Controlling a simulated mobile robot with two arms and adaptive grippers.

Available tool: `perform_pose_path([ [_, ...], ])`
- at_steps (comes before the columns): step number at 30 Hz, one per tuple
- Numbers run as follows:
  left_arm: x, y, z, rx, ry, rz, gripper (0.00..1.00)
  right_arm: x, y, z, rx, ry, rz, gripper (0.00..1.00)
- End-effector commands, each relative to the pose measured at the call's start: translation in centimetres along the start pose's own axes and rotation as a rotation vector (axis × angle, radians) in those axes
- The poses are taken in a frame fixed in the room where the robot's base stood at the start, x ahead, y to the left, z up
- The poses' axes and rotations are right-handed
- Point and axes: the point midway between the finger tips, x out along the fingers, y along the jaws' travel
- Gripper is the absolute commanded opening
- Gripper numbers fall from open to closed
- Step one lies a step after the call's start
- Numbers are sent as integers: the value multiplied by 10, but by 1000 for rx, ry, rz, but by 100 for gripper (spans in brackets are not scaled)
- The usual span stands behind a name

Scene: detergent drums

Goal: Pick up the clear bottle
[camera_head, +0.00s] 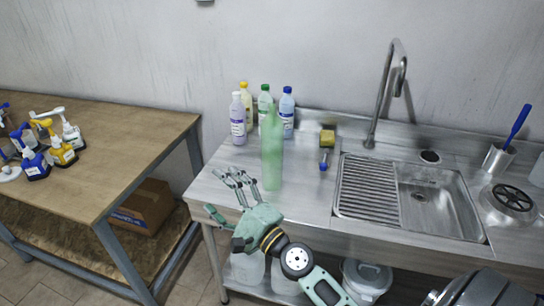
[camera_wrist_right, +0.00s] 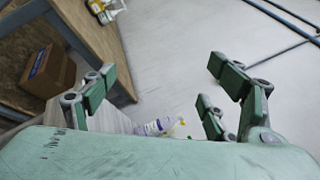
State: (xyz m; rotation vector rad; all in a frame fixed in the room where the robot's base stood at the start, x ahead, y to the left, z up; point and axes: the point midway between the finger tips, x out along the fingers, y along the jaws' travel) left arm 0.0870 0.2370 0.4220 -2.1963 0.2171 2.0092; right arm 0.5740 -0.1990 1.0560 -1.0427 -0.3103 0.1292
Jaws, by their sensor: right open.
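The clear bottle (camera_head: 271,150) is tall, see-through and green-tinted. It stands upright on the steel counter in the head view, in front of the labelled bottles. My right gripper (camera_head: 222,190) is at the counter's front left, left of and nearer than the clear bottle. Its fingers are open and empty, pointing away from me. In the wrist view the open fingers of my right gripper (camera_wrist_right: 160,80) show with nothing between them, and I cannot make out the clear bottle there. My left gripper is not in view.
Behind stand a lilac-labelled bottle (camera_head: 238,118), a yellow bottle (camera_head: 246,97), a green-capped bottle (camera_head: 265,99) and a blue-capped bottle (camera_head: 287,112). A yellow sponge (camera_head: 327,137), a small blue-ended item (camera_head: 323,161) and the sink (camera_head: 438,203) are to the right. A wooden table (camera_head: 120,140) stands left.

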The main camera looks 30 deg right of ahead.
Motion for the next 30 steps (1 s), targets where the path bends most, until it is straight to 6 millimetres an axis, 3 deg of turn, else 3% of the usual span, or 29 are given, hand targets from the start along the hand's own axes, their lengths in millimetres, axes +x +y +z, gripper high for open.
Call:
perform_pose_path([
  [1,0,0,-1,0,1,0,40,9,-21,-31,156,80,-89,79],
  [4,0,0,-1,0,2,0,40,13,-48,-94,459,236,-249,79],
  [6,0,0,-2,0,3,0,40,11,-56,-131,631,332,-341,79],
  [10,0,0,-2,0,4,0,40,2,-57,-180,851,463,-459,79],
  [16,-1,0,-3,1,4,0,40,0,-55,-209,966,535,-523,79],
  [30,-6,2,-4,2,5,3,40,43,-68,-245,963,534,-523,79],
])
